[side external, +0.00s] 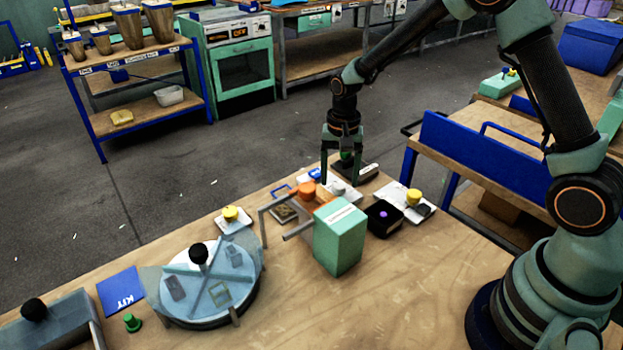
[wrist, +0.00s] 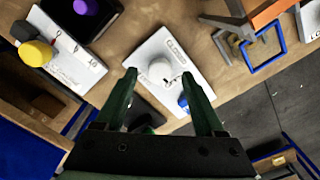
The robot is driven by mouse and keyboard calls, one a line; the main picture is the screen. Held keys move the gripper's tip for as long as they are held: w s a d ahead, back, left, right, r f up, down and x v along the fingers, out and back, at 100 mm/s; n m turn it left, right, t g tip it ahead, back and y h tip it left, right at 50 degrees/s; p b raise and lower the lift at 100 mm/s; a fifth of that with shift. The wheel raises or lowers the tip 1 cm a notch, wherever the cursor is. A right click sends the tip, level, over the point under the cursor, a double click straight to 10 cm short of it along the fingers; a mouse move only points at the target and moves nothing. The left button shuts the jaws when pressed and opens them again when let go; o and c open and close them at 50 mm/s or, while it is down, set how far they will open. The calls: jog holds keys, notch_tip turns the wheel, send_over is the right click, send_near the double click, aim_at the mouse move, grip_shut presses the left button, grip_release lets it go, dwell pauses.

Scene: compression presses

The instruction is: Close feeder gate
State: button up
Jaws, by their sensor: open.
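My gripper (side external: 341,183) is open and empty above the back edge of the bench; it also shows in the wrist view (wrist: 158,74). Between its fingertips in the wrist view lies a white labelled plate (wrist: 180,55) with a pale round knob (wrist: 160,70). A blue part (wrist: 183,100) sits by the right finger. A dark slab (side external: 366,171) lies behind the fingers in the side view. An orange-and-grey unit (side external: 318,202) with a thin blue frame (wrist: 264,47) stands beside the plate. I cannot tell which part is the feeder gate.
A mint-green box (side external: 340,238) stands in front of the gripper. A black box with a purple button (side external: 383,217) and a yellow knob (side external: 413,197) are to its right. A round carousel (side external: 195,320) and a blue KIT card (side external: 121,290) are at left. The front right bench is clear.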

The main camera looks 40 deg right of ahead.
jog(key=shift+f, duration=0.75)
grip_shut()
